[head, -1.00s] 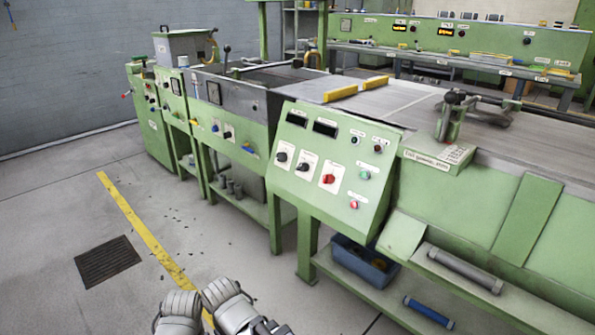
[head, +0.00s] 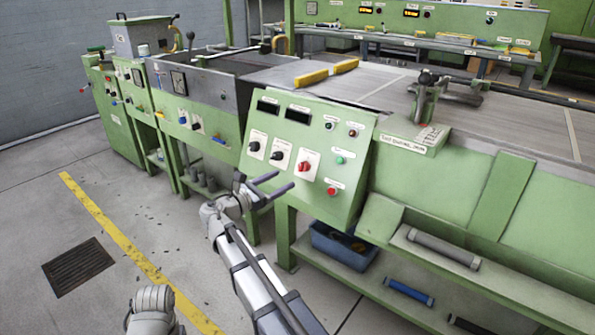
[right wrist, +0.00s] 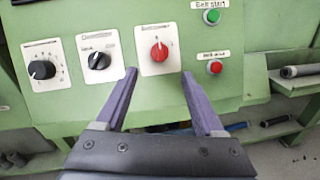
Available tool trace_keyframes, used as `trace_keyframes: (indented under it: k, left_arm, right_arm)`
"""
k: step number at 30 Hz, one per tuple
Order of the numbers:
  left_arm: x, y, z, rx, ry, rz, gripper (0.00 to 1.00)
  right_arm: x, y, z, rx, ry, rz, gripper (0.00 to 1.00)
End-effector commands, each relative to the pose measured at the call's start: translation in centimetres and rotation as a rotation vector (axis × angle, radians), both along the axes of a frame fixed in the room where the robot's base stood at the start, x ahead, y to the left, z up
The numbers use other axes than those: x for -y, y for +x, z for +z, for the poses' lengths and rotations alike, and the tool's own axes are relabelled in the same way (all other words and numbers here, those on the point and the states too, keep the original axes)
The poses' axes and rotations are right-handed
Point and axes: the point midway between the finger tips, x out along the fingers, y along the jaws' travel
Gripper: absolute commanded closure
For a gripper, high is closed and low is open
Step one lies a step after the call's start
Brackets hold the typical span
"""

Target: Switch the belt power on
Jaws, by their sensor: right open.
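The green control panel (head: 310,150) stands at the conveyor's near side. Its red rotary knob (head: 304,167) sits on a white plate, right of two black knobs (head: 277,155). The red knob also shows in the right wrist view (right wrist: 159,52), its pointer roughly upright; the plate's label is too blurred to read. My right gripper (head: 285,180) is open and empty in front of the panel's lower part. In the right wrist view its fingers (right wrist: 158,73) point at the panel, one on each side below the red knob, apparently not touching it. My left gripper is out of view.
A green button (right wrist: 212,17) labelled "Belt start" sits right of the knob, with a red button (right wrist: 215,67) below it. The conveyor belt (head: 400,95) runs behind the panel. A blue bin (head: 343,246) stands on the lower shelf. Floor at left is mostly clear.

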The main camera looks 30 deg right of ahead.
Motion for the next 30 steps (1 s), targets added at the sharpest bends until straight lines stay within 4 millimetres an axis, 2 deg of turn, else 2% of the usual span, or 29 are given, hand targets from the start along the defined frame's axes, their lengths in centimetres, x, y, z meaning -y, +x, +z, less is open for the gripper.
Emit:
trace_keyframes:
  k: [8, 15, 21, 30]
  left_arm:
    - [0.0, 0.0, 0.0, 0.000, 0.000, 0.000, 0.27]
    - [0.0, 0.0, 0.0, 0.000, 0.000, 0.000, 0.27]
    - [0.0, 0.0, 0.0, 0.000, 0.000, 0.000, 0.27]
    - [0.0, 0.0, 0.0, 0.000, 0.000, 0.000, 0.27]
  right_arm:
    - [1.0, 0.4, 0.4, -0.015, -0.022, -0.002, 0.30]
    - [4.6, 1.4, 0.3, -0.013, -0.020, -0.004, 0.30]
    - [6.8, 2.0, 0.3, -0.013, -0.019, 0.000, 0.30]
    - [7.7, 2.2, 0.3, -0.012, -0.019, 0.000, 0.30]
